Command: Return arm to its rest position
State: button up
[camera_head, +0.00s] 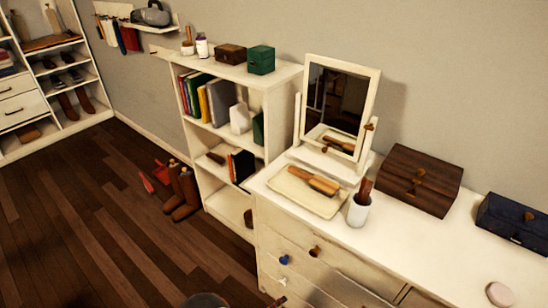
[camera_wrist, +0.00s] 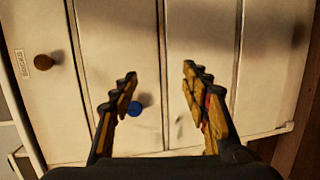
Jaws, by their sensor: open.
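My gripper (camera_wrist: 160,88) shows in the wrist view with its two yellow and black fingers spread wide and nothing between them. Beyond the fingers is the white front of the dresser (camera_wrist: 195,45), turned sideways in this view. A blue knob (camera_wrist: 134,108) shows beside the left finger; I cannot tell whether they touch. A brown knob (camera_wrist: 43,62) is at the left.
The dresser top (camera_head: 440,240) holds a tray (camera_head: 290,195) with a brush, a white cup (camera_head: 358,212), a mirror (camera_head: 338,95), a wooden box (camera_head: 420,180) and a dark blue box (camera_head: 515,220). A bookshelf (camera_head: 275,100) stands behind.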

jog(key=s+d+r+g+y+p, duration=0.1)
jog(key=s+r+g+y, duration=0.2)
jog(key=r, duration=0.6)
jog(key=s+d+r+g+y+p, duration=0.1)
jog(key=s+d+r+g+y, duration=0.3)
jog(key=r, duration=0.6)
jog(key=s+a+r+g+p, duration=0.1)
jog(key=s+r+g, duration=0.1)
jog(key=r+g, duration=0.5)
jog(key=s+d+r+m+t+y+p, duration=0.1)
jog(key=d+r+m+t, duration=0.1)
jog(key=r, duration=0.8)
jog(key=s+d+r+m+t+y+p, duration=0.1)
jog(key=d+r+m+t+y, duration=0.1)
jog(key=d+r, duration=0.5)
jog(key=s+d+r+m+t+y+p, duration=0.1)
jog(key=d+r+m+t, duration=0.3)
jog(key=r, duration=0.9)
jog(key=shift+s+d+r+t+y+p, duration=0.25)
jog(key=shift+s+r+t+y+p, duration=0.1)
jog(key=shift+t+y+p, duration=0.3)
jog(key=shift+c, duration=0.7)
